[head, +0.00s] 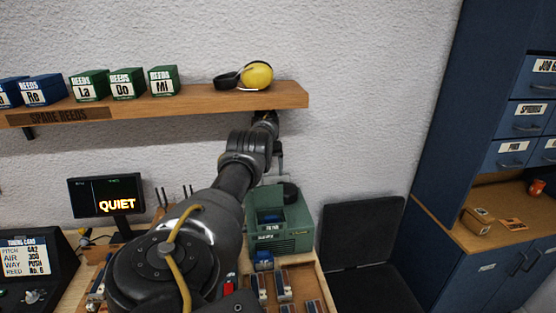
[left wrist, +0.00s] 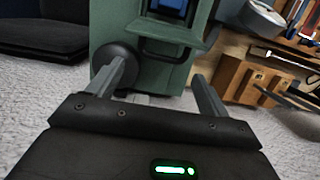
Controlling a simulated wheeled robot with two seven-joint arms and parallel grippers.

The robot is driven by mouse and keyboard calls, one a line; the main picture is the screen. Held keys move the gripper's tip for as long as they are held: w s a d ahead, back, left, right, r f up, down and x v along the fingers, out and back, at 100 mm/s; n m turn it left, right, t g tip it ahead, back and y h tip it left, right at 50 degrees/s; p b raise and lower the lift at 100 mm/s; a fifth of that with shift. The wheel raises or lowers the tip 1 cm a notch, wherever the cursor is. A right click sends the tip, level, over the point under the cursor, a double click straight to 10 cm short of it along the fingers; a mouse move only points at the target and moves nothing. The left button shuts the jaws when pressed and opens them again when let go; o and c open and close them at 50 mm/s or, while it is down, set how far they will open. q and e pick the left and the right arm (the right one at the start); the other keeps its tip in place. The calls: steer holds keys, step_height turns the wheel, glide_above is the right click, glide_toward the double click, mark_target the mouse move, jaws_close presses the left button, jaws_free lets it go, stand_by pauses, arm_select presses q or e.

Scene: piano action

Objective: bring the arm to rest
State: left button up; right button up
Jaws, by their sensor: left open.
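My left arm reaches forward over the workbench in the head view, its wrist just below the front edge of the wooden shelf. My left gripper (left wrist: 158,85) shows in the left wrist view with its two grey fingers spread apart and nothing between them. In that view the green box (left wrist: 120,25) is beyond the fingers, with a round black part close to the left finger. The green box also stands on the bench in the head view (head: 293,228), right of my forearm. In the head view the fingers are mostly hidden by my wrist. My right gripper is not seen.
The shelf (head: 200,104) holds several reed boxes and yellow ear defenders (head: 257,75). A monitor (head: 106,196) reads QUIET. Wooden trays with small parts (head: 316,270) lie on the bench. A black chair (head: 361,235) and blue cabinet (head: 436,130) are at the right.

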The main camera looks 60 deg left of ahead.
arm_select(q)
steer(key=shift+v, duration=0.9)
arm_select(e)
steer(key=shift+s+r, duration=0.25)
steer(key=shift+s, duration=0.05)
